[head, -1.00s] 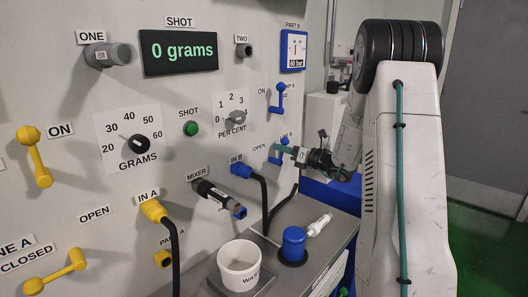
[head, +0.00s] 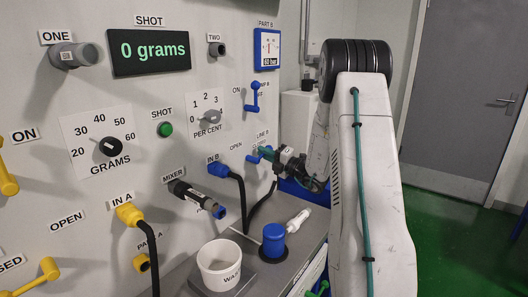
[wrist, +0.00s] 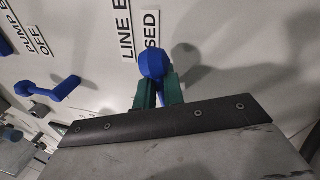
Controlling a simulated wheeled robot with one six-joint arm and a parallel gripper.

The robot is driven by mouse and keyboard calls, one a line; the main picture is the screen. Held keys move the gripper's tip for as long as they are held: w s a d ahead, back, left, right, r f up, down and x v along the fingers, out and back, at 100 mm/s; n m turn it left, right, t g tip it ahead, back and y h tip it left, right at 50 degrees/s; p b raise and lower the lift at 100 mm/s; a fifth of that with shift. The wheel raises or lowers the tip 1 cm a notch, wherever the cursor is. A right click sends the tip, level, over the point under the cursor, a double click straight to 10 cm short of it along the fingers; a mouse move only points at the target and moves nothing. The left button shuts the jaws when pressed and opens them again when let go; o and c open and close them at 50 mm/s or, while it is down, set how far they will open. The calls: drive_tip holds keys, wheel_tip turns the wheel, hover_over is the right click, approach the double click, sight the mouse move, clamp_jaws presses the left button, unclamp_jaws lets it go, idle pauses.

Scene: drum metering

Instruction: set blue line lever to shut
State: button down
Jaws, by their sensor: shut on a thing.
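The blue line lever (head: 252,159) is on the wall panel under the LINE B label, at the middle right of the head view. It is partly hidden behind my gripper (head: 268,153). In the wrist view its round blue knob (wrist: 154,62) shows between the two green fingers of my gripper (wrist: 158,88). The fingers are shut on the lever, with the knob standing out past their tips. The LINE B label and part of a CLOSED label are beside the knob in the wrist view. The lever's pivot is hidden, so its exact angle is unclear.
Another blue lever (head: 252,97), by the PUMP B label, is above; it also shows at left in the wrist view (wrist: 50,92).

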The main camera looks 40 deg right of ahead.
drive_tip(key=shift+d+f+m+h, duration=0.1)
drive_tip(key=shift+f+m+h, duration=0.15)
drive_tip(key=shift+m, duration=0.6)
drive_tip(key=shift+d+f+m+h, duration=0.1)
drive_tip(key=shift+f+m+h, duration=0.15)
drive_tip(key=shift+m, duration=0.6)
drive_tip(key=c, duration=1.6)
unclamp_jaws()
drive_tip(key=shift+f, duration=0.1)
drive_tip(key=shift+c, duration=0.2)
drive_tip(key=shift+s, duration=0.1)
drive_tip(key=v, duration=0.7)
drive_tip(key=shift+s+f, duration=0.2)
drive_tip(key=shift+s, duration=0.05)
drive_tip(key=shift+d, duration=0.1)
